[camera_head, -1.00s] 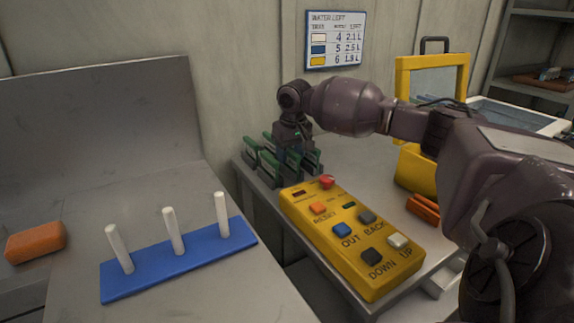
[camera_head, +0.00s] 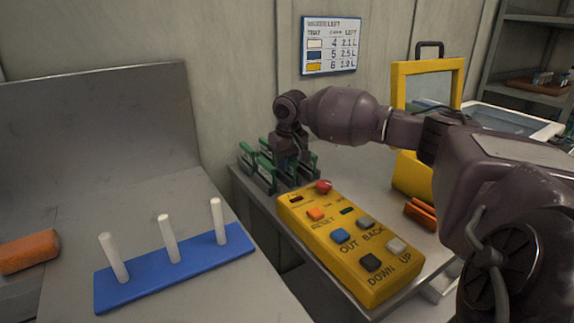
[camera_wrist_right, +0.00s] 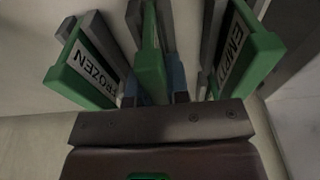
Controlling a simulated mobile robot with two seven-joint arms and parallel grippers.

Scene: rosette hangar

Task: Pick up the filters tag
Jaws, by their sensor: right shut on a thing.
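My right gripper (camera_head: 287,160) points down into the group of green tags in their dark holders on the grey table. In the right wrist view its fingers (camera_wrist_right: 154,86) are shut on the middle green tag (camera_wrist_right: 150,66), which shows edge-on, so its label cannot be read. A green tag reading FROZEN (camera_wrist_right: 88,72) stands to its left and one reading EMPTY (camera_wrist_right: 240,50) to its right. Another green tag (camera_head: 246,155) shows left of the gripper in the head view. No filters label is legible. My left gripper is not in view.
A yellow button box (camera_head: 350,245) lies close in front of the tags. A blue base with white pegs (camera_head: 175,268) and an orange block (camera_head: 28,252) are at the left. A yellow-framed case (camera_head: 402,80) stands at the right, and a wall sign (camera_head: 331,45) hangs behind.

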